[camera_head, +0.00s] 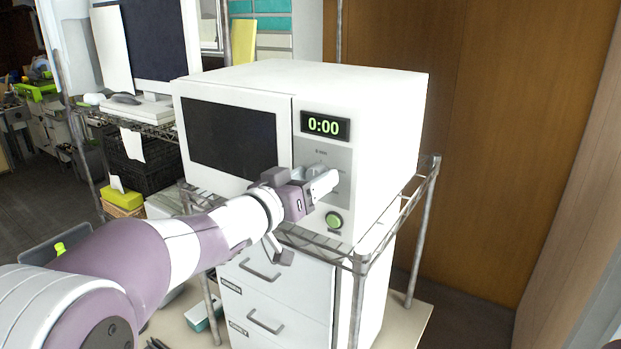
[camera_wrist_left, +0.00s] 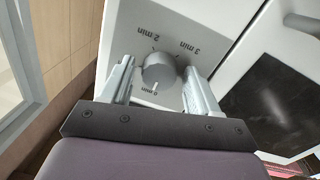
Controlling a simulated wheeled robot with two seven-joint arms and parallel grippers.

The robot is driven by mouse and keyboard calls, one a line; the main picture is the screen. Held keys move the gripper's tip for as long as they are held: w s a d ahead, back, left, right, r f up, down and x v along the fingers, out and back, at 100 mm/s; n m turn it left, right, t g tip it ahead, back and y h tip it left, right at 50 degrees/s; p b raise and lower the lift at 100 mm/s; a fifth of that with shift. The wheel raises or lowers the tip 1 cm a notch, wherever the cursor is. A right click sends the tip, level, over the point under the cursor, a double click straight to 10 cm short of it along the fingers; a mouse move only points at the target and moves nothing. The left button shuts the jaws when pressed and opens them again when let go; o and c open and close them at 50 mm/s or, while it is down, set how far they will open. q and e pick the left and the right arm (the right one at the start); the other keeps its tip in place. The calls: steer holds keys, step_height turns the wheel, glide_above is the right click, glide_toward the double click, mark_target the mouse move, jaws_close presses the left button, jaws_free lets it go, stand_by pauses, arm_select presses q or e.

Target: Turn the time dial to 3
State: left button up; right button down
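The white microwave (camera_head: 390,115) stands on a wire rack, its door shut and its display (camera_head: 325,125) reading 0:00. My left gripper (camera_head: 322,180) is at its control panel, above the round green-lit button (camera_head: 334,220), and covers much of the dial area in the head view. In the left wrist view the grey time dial (camera_wrist_left: 158,73) sits between the two fingers of my left gripper (camera_wrist_left: 160,88). The fingers are open, one on each side, with gaps to the dial. The dial's pale mark points towards 0 min; 2 min and 3 min labels appear upside down. My right gripper is not in view.
The wire rack's rail (camera_head: 390,225) runs along the microwave's base, with a white drawer cabinet (camera_head: 275,300) below. A wooden wall (camera_head: 490,130) stands to the right. A monitor (camera_head: 155,40) and shelves are at the left.

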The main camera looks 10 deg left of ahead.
arm_select(q)
steer(key=shift+a, duration=0.15)
steer(key=c, duration=0.5)
steer(key=shift+s, duration=0.1)
steer(key=c, duration=0.3)
